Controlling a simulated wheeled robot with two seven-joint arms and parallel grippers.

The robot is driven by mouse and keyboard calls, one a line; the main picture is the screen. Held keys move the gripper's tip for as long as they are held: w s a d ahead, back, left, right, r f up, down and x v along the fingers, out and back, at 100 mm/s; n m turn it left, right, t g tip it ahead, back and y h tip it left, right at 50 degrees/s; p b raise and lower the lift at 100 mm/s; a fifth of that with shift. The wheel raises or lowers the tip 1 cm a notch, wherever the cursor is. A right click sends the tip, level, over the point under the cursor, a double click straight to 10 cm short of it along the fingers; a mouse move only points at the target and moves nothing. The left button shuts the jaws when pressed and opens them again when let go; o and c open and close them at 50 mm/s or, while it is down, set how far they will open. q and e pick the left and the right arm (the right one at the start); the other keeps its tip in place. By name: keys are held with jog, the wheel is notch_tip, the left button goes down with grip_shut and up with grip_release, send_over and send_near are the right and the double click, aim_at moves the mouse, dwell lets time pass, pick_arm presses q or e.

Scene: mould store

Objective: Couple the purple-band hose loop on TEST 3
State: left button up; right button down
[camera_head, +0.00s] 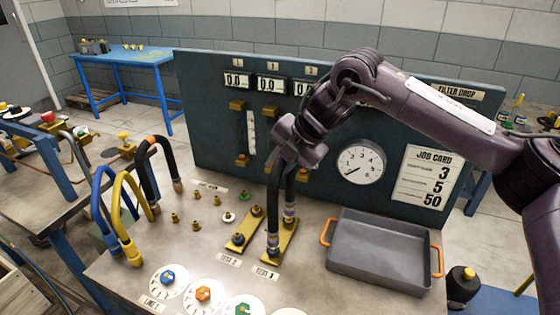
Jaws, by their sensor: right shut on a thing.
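My right gripper (292,158) comes down from the upper right and is shut on the top of the black purple-band hose loop (273,205). The loop hangs upright with both ends down. Its near end (273,243) and far end (289,214), with purplish bands, stand over the brass plate marked TEST 3 (281,243). Both ends appear to meet the plate's fittings, which they hide; I cannot tell if they are seated. The TEST 3 label (267,272) lies in front of the plate. My left gripper is not in view.
Left of it is the TEST 2 plate (240,242) with bare fittings. Blue (98,200), yellow (118,212) and orange-band black (143,170) loops stand left. A grey tray (378,276) with orange handles is right. The panel (210,110) rises behind; coloured dials (203,293) line the front.

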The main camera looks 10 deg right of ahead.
jog(key=shift+f+b, duration=0.4)
jog(key=shift+f, duration=0.8)
dwell(1.1)
dwell(0.4)
jog(key=c, duration=1.4)
grip_release()
jog(key=shift+o, duration=1.4)
jog(key=shift+f, duration=0.1)
jog(key=b+v, duration=0.1)
jog(key=v, duration=0.7)
jog(key=shift+f, duration=0.1)
